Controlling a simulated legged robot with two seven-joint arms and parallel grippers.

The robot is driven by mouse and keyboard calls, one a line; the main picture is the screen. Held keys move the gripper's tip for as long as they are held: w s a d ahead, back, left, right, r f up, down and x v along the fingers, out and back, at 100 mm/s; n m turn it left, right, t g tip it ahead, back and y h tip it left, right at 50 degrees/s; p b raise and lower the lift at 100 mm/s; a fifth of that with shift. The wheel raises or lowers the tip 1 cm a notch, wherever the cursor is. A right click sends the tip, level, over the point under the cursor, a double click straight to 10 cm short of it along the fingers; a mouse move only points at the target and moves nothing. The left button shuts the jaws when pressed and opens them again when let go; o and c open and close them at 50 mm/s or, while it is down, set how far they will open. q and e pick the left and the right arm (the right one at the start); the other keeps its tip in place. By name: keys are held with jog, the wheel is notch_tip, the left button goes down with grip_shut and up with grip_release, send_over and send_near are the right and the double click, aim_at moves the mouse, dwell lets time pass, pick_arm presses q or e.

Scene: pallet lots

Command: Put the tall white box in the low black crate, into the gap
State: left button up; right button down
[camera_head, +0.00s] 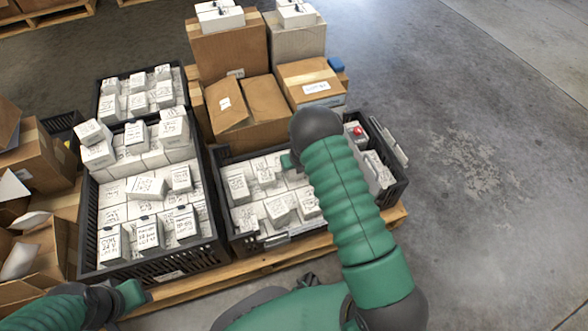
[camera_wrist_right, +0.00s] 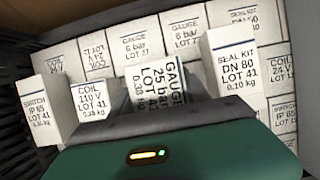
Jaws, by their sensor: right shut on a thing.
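The low black crate (camera_head: 243,243) stands on the pallet right of the taller crate and holds rows of white boxes. My right arm covers its middle, so any gap there is hidden. A green part of my right gripper (camera_head: 290,161) shows over the boxes. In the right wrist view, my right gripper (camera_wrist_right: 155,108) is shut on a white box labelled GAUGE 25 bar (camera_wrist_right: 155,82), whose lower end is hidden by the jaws. White boxes lie behind and beside it. My left gripper (camera_head: 132,293) is at the lower left, clear of the crates; its jaw opening is unclear.
A taller black crate (camera_head: 165,265) piled with white boxes stands on the left. Cardboard boxes (camera_head: 230,50) are stacked behind. A red-topped item (camera_head: 357,131) and grey items (camera_head: 380,172) lie at the low crate's right end. Bare floor is free at the right.

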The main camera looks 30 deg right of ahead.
jog(key=c, duration=0.5)
grip_release()
jog(key=s+a+r+n+p, duration=0.3)
jog(key=r+n, duration=0.1)
jog(key=r, duration=0.4)
jog(key=s+a+r+n+p, duration=0.2)
jog(key=s+a+r+n, duration=0.1)
jog(key=r, duration=0.5)
jog(key=s+a+r+n, duration=0.3)
jog(key=s+n, duration=0.3)
jog(key=n, duration=0.4)
jog(key=s+a+r+n+g, duration=0.1)
jog(key=s+a+r+n, duration=0.3)
jog(key=n, duration=0.7)
jog(key=s+a+r+n+y, duration=0.1)
jog(key=s+a+r+n, duration=0.2)
jog(key=s+n, duration=0.5)
jog(key=shift+s+a+r+n+g, duration=0.15)
jog(key=shift+r+n, duration=0.2)
jog(key=shift+n, duration=0.35)
jog(key=shift+a+r+n+g, duration=0.15)
jog(key=shift+r+n, duration=0.15)
jog(key=shift+n, duration=0.4)
